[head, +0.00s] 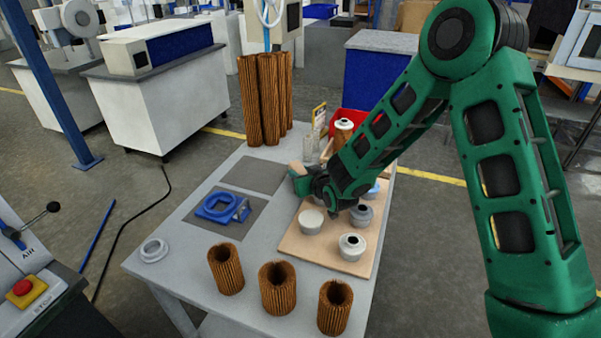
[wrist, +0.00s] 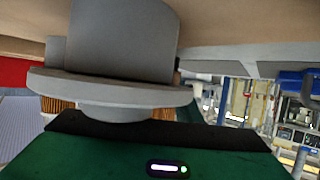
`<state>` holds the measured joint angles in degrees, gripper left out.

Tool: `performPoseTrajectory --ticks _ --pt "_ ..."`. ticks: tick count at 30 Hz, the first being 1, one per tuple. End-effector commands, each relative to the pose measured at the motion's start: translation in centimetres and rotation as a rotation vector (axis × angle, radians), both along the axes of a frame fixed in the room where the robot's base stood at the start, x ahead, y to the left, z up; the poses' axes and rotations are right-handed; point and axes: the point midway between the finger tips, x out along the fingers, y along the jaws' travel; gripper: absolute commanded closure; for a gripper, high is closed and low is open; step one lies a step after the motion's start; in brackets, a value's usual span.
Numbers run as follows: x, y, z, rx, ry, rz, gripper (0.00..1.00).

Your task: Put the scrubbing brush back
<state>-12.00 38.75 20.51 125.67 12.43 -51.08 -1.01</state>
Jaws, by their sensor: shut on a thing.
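My gripper (head: 298,180) is low over the tan board (head: 330,258) at its left edge, pointing left in the head view. A small tan piece (head: 295,167) shows at its fingers. It looks like the scrubbing brush held in the shut jaws, but most of it is hidden and its bristles do not show. A grey flanged cap (wrist: 110,90) fills much of that view, in front of the green hand (wrist: 100,160). I cannot tell whether they touch.
Several grey caps, including one at the front (head: 352,247), stand on the board. A grey mat (head: 190,217) with a blue fixture (head: 215,206) lies left. Three brown pleated cartridges (head: 277,288) stand along the front. More cartridges (head: 265,95) and a red bin (head: 350,117) are behind. A bare mat (head: 253,174) lies left of my gripper.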

Motion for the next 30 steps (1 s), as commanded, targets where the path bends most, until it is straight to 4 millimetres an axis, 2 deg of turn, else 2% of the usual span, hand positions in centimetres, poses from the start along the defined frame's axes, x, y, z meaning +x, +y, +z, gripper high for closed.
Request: performPoseTrajectory --ticks 1,3,12,17,30 --pt "0.0 0.0 -0.1 0.000 0.000 0.000 0.64" --pt "0.0 0.0 0.0 0.000 0.000 0.000 0.50" --pt "0.0 0.0 0.1 0.000 0.000 0.000 0.50" --pt "0.0 0.1 1.2 0.001 -0.002 0.001 0.50" --pt "-7.2 -3.3 4.5 -0.002 -0.001 0.002 0.50"
